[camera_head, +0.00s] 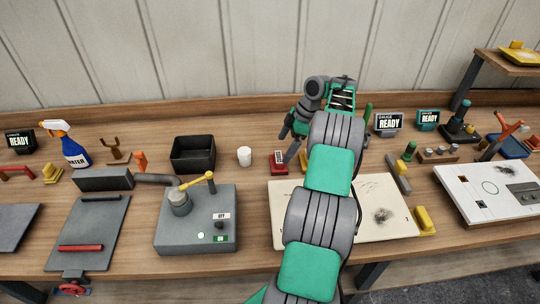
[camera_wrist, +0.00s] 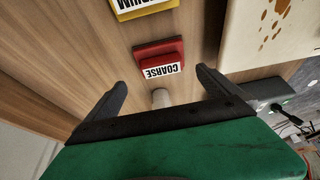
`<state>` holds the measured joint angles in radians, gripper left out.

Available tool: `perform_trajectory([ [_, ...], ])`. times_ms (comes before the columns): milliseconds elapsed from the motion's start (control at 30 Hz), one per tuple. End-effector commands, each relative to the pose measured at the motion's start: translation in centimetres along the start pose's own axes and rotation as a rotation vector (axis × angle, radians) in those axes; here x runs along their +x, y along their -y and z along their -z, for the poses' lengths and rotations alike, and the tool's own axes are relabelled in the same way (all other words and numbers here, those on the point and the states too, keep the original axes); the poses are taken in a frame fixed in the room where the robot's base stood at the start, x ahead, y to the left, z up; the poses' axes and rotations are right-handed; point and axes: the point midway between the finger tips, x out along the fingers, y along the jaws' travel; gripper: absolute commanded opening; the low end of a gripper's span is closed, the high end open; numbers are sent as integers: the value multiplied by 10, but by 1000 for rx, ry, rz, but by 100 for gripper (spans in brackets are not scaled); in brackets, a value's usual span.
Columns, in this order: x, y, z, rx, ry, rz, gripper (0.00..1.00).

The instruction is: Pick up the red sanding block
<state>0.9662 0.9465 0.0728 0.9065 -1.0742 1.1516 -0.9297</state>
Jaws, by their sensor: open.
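The red sanding block (camera_head: 278,163) lies on the wooden bench, just left of my arm in the head view. In the wrist view the red block (camera_wrist: 158,50) shows a white label reading COARSE. It lies ahead of my gripper (camera_wrist: 160,78), roughly centred between the two spread dark fingers. In the head view my gripper (camera_head: 291,148) points down by the block, partly hidden by my arm.
A stained pale panel (camera_head: 380,215) lies at the right, and a grey machine (camera_head: 197,225) at front left.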

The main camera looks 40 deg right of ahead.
Motion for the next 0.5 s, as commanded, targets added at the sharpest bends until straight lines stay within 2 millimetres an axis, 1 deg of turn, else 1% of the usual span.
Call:
perform_trajectory([
  [33,11,1,-1,1,-1,4,100],
  [233,34,2,-1,2,-1,4,100],
  [400,63,2,-2,2,-1,4,100],
  [500,73,2,-3,1,0,2,100],
])
